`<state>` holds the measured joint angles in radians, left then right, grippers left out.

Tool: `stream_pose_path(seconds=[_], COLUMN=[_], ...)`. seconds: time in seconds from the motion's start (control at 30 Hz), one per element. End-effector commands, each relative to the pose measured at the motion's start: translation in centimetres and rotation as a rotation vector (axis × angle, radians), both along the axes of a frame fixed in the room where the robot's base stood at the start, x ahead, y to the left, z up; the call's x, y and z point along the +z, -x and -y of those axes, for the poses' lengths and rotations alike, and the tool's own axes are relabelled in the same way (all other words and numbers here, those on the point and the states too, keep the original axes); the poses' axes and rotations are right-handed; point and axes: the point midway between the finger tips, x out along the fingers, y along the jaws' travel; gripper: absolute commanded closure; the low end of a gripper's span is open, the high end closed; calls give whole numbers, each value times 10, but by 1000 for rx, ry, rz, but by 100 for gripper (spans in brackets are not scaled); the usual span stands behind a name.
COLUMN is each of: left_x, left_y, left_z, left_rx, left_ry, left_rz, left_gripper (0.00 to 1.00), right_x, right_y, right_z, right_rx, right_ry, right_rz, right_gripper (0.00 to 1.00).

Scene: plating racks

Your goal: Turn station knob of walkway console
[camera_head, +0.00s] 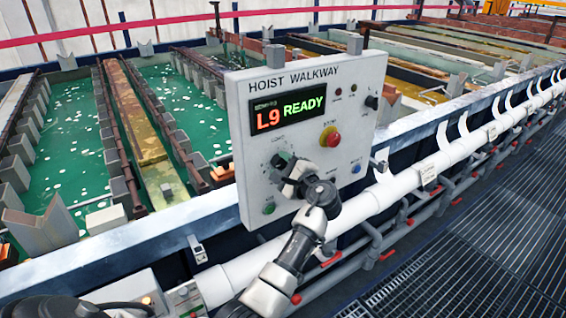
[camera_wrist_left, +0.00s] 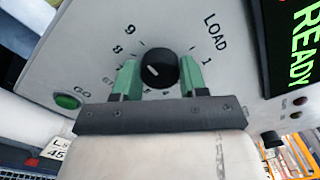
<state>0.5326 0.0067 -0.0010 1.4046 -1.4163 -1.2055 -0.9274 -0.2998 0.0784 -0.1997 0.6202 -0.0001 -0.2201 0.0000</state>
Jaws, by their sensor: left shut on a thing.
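The grey walkway console (camera_head: 355,75) stands at the tank edge, headed "HOIST WALKWAY". Its display (camera_head: 289,109) reads "L9 READY". The black station knob (camera_wrist_left: 159,70) shows in the left wrist view with a white pointer line and a dial marked LOAD, 1 and several other numbers. My left gripper (camera_wrist_left: 160,77) has its green fingers on both sides of the knob and is shut on it. In the head view my left gripper (camera_head: 284,167) hides most of the knob and dial. My right gripper is not in view.
Green tanks (camera_head: 65,134) lie behind; grating (camera_head: 480,240) is at right.

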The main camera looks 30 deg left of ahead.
Motion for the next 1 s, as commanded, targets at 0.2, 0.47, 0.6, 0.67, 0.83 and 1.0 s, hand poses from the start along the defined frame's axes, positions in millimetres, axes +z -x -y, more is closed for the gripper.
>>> stream_pose_path(seconds=[0.2,0.47,0.6,0.67,0.83,1.0], left_x=[3,3,2,2,1,-3], left_y=[-1,-1,0,0,0,5], left_z=[-1,-1,0,0,0,14], left_rx=[-1,-1,0,-1,0,-2], left_ry=[-7,-7,-6,-4,-4,-1], left_rz=[-1,0,-2,-3,-4,-4], left_gripper=[81,50,32,32,32,32], right_x=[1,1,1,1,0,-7], right_y=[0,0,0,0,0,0], right_z=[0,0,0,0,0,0], right_rx=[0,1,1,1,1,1], right_ry=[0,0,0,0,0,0], right_rz=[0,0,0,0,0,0], right_gripper=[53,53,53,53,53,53])
